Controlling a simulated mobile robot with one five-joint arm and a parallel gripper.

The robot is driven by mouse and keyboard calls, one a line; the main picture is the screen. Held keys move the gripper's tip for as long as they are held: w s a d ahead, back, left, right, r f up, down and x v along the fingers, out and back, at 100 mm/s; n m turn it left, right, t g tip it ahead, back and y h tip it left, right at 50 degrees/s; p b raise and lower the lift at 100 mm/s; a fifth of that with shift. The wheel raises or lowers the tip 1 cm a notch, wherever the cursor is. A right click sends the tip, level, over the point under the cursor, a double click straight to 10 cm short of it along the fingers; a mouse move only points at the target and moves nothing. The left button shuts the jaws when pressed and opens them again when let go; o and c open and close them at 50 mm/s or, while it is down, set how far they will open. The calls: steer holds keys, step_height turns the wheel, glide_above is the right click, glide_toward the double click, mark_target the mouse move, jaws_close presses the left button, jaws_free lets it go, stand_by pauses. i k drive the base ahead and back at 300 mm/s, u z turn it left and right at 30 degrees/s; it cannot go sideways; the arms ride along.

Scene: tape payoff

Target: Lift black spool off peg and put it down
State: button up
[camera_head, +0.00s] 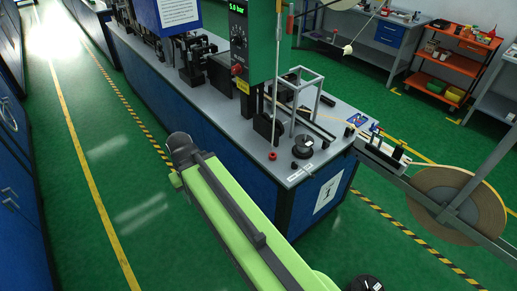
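A small black spool (303,146) sits near the front right corner of the grey bench top. I cannot make out a peg under or through it. My green arm reaches up from the bottom of the view, to the left of the bench, and ends in a dark wrist. My gripper (178,150) is at that far end, over the floor beside the bench's blue side and well left of the spool. Its fingers are too small and hidden to tell open from shut. It does not touch the spool.
The bench (335,143) carries a green column (263,45), a grey frame and a red ring (272,156). A large tape reel (440,205) hangs at right, its tape running to the bench. An orange cart (450,65) stands behind. Green floor is clear at left.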

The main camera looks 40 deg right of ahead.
mark_target(302, 149)
steer(key=u, duration=1.7)
steer(key=k, duration=1.7)
steer(key=z, duration=0.95)
steer(key=i, duration=1.5)
